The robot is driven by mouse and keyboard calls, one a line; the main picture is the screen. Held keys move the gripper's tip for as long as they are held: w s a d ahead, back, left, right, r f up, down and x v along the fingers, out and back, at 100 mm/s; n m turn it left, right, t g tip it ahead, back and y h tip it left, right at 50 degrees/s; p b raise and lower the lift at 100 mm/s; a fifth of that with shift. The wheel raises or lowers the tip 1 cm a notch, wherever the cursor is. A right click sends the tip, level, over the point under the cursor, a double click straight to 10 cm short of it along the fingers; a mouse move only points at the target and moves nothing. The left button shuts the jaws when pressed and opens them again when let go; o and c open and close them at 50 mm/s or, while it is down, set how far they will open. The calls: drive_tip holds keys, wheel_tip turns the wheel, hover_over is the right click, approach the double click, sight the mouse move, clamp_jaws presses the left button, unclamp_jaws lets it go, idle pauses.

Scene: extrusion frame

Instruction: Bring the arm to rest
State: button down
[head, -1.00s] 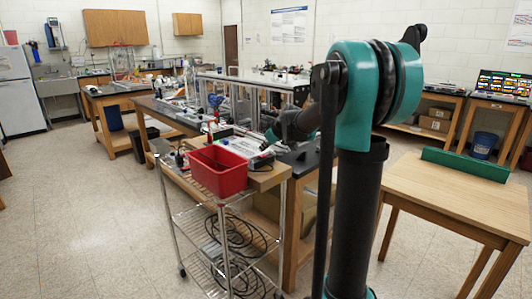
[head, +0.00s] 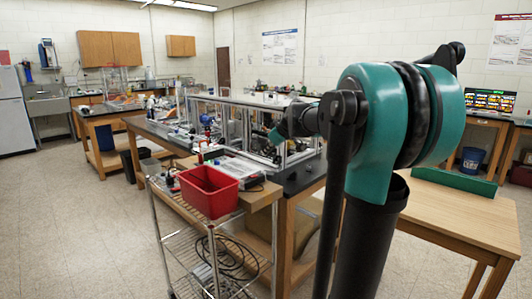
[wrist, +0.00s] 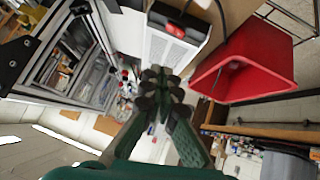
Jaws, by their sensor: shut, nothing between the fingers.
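My gripper (wrist: 160,90) shows in the wrist view with its dark, jointed fingers drawn together and nothing between them. In the head view my arm's teal elbow stands large at the right, and the forearm reaches away toward the extrusion frame (head: 228,128). The fingers cannot be made out there. In the wrist view the frame (wrist: 96,38) is at the upper left, apart from the fingers. A red bin (wrist: 222,72) lies to the right of the fingers, also apart from them.
The red bin (head: 208,192) sits on a wire cart (head: 208,252) at the near end of the long bench. A white-and-grey box (wrist: 172,45) is beyond the fingertips in the wrist view. A wooden table (head: 440,208) with a green strip (head: 455,182) stands right. Floor at left is clear.

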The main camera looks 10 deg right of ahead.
drive_tip(key=s+d+f+m+g+h, duration=0.1)
drive_tip(key=s+f+m, duration=0.3)
drive_tip(key=s+f, duration=1.1)
drive_tip(key=s+f+m+g+h, duration=0.2)
drive_tip(key=s+f+m+g, duration=0.1)
drive_tip(key=s+f, duration=1.1)
drive_tip(key=s+m, duration=0.1)
drive_tip(key=s, duration=0.4)
drive_tip(key=shift+s+d+f+h, duration=0.35)
drive_tip(key=shift+s+f+h, duration=0.05)
